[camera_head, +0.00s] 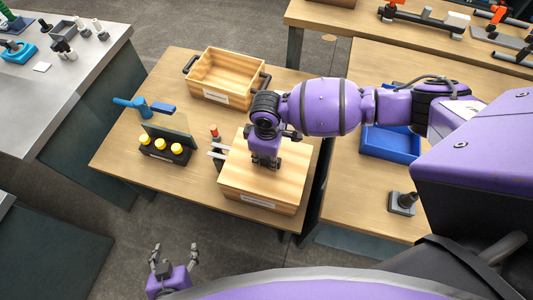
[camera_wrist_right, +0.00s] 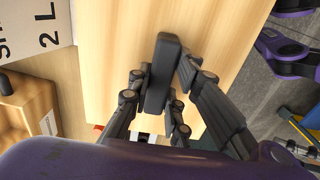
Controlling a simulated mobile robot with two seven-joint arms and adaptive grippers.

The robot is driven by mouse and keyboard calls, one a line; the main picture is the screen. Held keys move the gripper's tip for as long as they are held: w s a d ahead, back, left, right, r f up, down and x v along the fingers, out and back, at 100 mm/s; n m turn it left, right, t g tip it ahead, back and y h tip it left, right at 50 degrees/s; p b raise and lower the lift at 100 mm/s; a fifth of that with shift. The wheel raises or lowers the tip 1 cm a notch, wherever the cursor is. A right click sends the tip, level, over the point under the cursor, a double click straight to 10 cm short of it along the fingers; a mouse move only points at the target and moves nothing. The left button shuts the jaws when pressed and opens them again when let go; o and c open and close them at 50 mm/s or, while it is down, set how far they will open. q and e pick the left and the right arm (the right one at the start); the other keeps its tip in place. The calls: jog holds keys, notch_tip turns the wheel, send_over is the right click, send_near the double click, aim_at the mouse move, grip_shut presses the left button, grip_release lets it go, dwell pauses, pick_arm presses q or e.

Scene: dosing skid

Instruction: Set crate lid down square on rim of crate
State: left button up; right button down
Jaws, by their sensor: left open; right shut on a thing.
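The open wooden crate (camera_head: 208,90) stands at the back of the middle table, with black handles on its ends and a white label on its front. It is empty as far as I see. The crate lid (camera_head: 285,188) is a flat pale wooden slab with a label on its near edge, nearer me than the crate and apart from it. My right gripper (camera_head: 265,165) is shut on the lid's dark bar handle (camera_wrist_right: 162,75), seen between the fingers in the right wrist view. Whether the lid touches the table is unclear. My left gripper (camera_head: 174,252) is open and empty above the floor.
A black block with yellow caps (camera_head: 163,150), a grey panel and a blue-handled part (camera_head: 140,105) stand left of the lid. A red-topped item (camera_head: 214,132) is close to the lid's left edge. A blue tray (camera_head: 388,150) lies on the right table.

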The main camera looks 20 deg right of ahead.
jog(key=c, duration=1.5)
grip_release()
jog(key=shift+c, duration=0.2)
jog(key=shift+f, duration=0.1)
pick_arm(q)
jog(key=shift+s+a+f, duration=0.15)
jog(key=shift+s, duration=0.2)
pick_arm(e)
notch_tip(320, 180, up, 12)
